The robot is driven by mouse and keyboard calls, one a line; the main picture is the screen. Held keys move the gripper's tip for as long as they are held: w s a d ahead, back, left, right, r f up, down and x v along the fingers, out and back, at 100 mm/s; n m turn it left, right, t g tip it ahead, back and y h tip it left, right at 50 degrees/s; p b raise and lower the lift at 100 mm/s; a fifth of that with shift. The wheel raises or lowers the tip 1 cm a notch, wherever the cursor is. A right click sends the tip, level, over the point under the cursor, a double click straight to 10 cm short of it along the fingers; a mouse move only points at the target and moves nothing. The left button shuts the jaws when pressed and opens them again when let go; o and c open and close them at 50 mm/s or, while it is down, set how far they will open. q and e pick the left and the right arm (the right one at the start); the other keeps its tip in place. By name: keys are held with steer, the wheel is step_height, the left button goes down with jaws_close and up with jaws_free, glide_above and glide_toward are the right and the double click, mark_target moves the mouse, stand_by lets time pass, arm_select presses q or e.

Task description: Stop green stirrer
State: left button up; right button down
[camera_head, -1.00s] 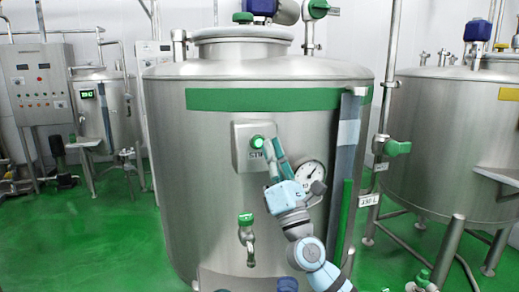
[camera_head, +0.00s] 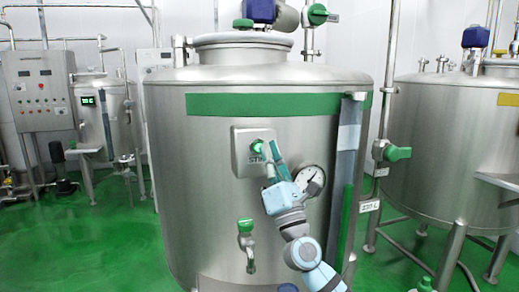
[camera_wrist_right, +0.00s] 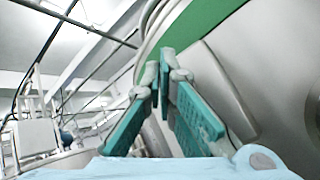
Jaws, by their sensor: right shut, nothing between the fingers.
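The big steel tank (camera_head: 205,190) with a green band (camera_head: 265,104) stands in the middle of the head view. A grey control box (camera_head: 241,165) on its front carries a round green button (camera_head: 256,142) above a partly covered label. My right gripper (camera_head: 267,148) is shut and empty, its fingertips at the lower right of the button. I cannot tell whether they touch it. The right wrist view shows the teal fingers (camera_wrist_right: 163,75) close together near the tank wall; the button does not show there. My left gripper is not in view.
A round gauge (camera_head: 310,180) sits on the tank right of the box, close to my gripper. A green-handled tap (camera_head: 246,238) is below the box. A green valve handle (camera_head: 397,153) and another tank (camera_head: 445,145) are at right. A control cabinet (camera_head: 40,90) stands far left.

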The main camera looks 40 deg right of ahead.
stand_by(0.5)
steer(key=shift+w+d, duration=0.15)
steer(key=shift+w, duration=0.3)
steer(key=shift+w+d+b, duration=0.15)
steer(key=shift+w+b, duration=0.25)
steer(key=shift+b, duration=0.2)
stand_by(0.4)
steer(key=shift+s+a+p, duration=0.3)
steer(key=shift+s+p, duration=0.15)
steer(key=shift+s, duration=0.4)
steer(key=s+a+p, duration=0.2)
steer(key=s, duration=0.3)
steer(key=shift+s, duration=0.35)
